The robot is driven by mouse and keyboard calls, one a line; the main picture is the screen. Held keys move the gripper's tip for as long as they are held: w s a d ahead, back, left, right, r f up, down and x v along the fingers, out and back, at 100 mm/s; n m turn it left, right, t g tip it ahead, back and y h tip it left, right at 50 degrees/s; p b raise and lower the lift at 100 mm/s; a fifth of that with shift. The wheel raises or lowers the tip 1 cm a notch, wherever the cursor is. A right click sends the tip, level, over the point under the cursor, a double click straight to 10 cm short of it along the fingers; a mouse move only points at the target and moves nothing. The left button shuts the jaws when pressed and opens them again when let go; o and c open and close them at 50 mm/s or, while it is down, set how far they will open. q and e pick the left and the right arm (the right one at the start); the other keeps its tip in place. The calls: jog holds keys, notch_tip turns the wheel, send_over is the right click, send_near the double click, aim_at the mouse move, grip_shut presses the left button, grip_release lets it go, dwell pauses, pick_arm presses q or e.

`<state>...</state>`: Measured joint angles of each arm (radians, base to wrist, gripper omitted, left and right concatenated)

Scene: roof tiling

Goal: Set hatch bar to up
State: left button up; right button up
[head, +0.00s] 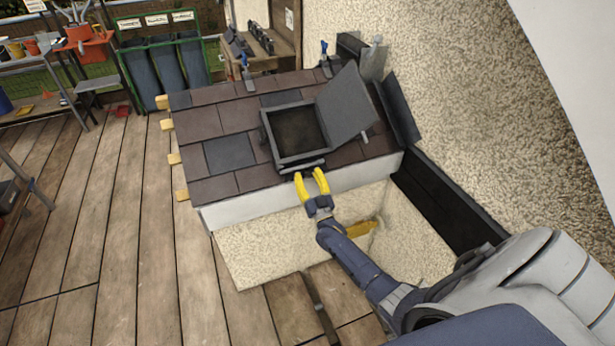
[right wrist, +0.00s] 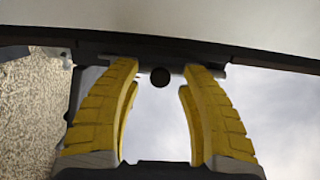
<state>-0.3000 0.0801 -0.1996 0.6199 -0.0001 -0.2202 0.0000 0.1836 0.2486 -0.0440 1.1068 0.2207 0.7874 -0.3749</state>
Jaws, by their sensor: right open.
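The roof hatch is a dark square frame (head: 273,148) set in the tiled roof, with its grey lid (head: 345,104) swung open to the right. A dark bar (head: 302,168) runs along the frame's front edge; I take it for the hatch bar, and its setting is too small to read. My right gripper (head: 309,177) has its yellow fingers open just in front of this bar. In the right wrist view, a dark bar-like edge (right wrist: 150,46) crosses beyond the fingertips, and a round dark knob (right wrist: 160,77) shows between them. Contact cannot be told. My left gripper is out of view.
The small roof of brown and grey tiles (head: 205,122) stands against a rough plaster wall (head: 460,80). Bins (head: 165,65) and a shelf (head: 70,45) stand at the back left. The plank floor (head: 110,220) is mostly clear.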

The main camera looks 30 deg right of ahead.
jog(key=shift+c, duration=0.4)
grip_shut()
dwell(0.4)
